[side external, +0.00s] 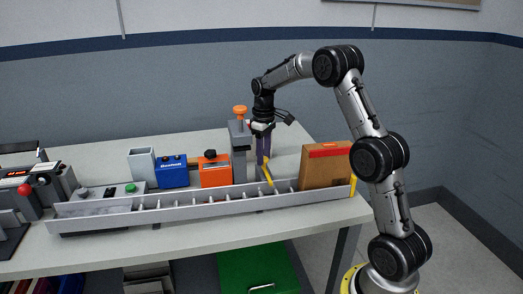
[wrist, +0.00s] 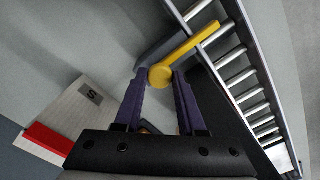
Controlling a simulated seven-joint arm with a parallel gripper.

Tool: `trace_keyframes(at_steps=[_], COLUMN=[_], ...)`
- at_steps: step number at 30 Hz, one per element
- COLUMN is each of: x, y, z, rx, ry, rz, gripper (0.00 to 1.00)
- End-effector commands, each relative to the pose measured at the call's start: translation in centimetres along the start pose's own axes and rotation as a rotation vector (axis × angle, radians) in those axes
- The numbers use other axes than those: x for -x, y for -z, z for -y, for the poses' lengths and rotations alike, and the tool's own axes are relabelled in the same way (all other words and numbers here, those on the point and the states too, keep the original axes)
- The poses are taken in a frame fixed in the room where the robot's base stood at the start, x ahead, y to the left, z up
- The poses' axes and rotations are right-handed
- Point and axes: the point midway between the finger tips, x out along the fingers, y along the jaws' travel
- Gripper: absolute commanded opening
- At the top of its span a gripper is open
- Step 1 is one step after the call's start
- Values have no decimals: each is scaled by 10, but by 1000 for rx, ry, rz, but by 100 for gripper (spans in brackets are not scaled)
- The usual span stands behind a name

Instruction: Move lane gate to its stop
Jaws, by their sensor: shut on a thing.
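The lane gate is a yellow bar (side external: 267,172) at the roller lane (side external: 200,205), right of the grey column. In the wrist view the yellow bar (wrist: 195,47) has a round end and slants up and right, across the lane's side rail and partly over the rollers. My gripper (side external: 263,157), with purple fingers, points down there. In the wrist view my gripper (wrist: 160,80) has its fingertips on either side of the round end and is shut on it. The fingers partly hide the contact. I cannot make out the gate's stop.
A brown carton (side external: 326,168) with a red stripe stands close right of my gripper. A grey column with an orange knob (side external: 239,110) stands close left. Further left are an orange box (side external: 214,172) and a blue box (side external: 172,172). The table behind is clear.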

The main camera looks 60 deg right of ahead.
Motion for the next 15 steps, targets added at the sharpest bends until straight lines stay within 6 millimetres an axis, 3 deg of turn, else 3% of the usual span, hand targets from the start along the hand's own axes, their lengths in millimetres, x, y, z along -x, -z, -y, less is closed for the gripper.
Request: trace_keyframes(at_steps=[6, 15], x=[2, 1], y=[-22, -28], z=[23, 29], rx=[1, 0], ry=[-1, 3], rz=[-3, 0], gripper=[0, 0])
